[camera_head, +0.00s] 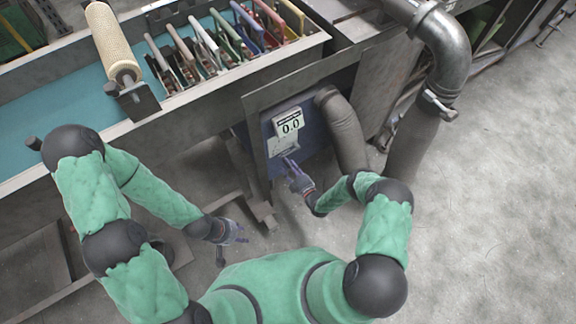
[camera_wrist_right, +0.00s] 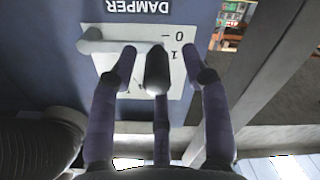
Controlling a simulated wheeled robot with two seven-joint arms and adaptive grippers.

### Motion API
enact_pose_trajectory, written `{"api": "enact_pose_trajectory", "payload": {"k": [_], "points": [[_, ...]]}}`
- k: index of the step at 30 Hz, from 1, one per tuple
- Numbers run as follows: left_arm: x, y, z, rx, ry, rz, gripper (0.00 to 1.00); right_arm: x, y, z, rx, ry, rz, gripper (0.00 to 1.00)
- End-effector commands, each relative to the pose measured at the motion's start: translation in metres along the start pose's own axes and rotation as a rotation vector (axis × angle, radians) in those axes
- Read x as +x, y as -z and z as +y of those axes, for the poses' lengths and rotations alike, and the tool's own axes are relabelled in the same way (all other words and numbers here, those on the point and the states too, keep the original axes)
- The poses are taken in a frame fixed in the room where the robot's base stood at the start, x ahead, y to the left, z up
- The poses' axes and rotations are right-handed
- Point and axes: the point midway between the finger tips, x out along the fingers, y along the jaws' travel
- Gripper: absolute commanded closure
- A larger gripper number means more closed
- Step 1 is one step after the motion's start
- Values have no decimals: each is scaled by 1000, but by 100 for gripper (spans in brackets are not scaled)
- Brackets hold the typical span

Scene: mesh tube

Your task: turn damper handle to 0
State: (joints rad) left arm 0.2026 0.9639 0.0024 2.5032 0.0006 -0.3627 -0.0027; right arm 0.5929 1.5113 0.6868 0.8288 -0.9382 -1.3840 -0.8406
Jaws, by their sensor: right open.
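The damper panel shows upside down in the right wrist view, with a white scale plate (camera_wrist_right: 183,82) marked 0 and 1 under the word DAMPER. The damper handle (camera_wrist_right: 105,45) is a grey lever lying nearly level across the plate. Its knobbed end is at the left, and its right end is partly hidden by my fingers. My right gripper (camera_wrist_right: 158,58) is open in front of the plate, its fingertips close to the handle; I cannot tell whether they touch. It also shows in the head view (camera_head: 291,165). My left gripper (camera_head: 240,232) hangs empty with spread fingers.
A display (camera_head: 290,126) above the damper plate reads 0.0. A grey duct (camera_head: 344,130) stands right of the panel, and a large metal pipe (camera_head: 440,60) lies beyond it. The floor at right is clear.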

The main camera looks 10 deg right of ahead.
Motion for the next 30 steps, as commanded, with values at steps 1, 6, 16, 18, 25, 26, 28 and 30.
{"api": "enact_pose_trajectory", "payload": {"k": [1,6,16,18,25,26,28,30], "points": [[0,0,0,0,0,0,60,-7,-1,0,2,-1,-3,52],[0,0,0,0,0,0,60,-39,-2,1,3,-2,-5,52],[0,0,0,0,0,0,60,-96,-1,0,2,0,-3,52],[0,0,0,0,0,0,60,-103,0,0,0,0,-2,52],[0,0,0,0,0,0,60,-112,0,-1,1,2,0,52],[0,0,0,0,0,0,60,-112,0,-1,1,2,0,52],[0,0,0,0,0,0,60,-112,1,-1,1,2,0,52],[0,0,0,0,0,0,60,-112,0,-1,1,2,0,52]]}}
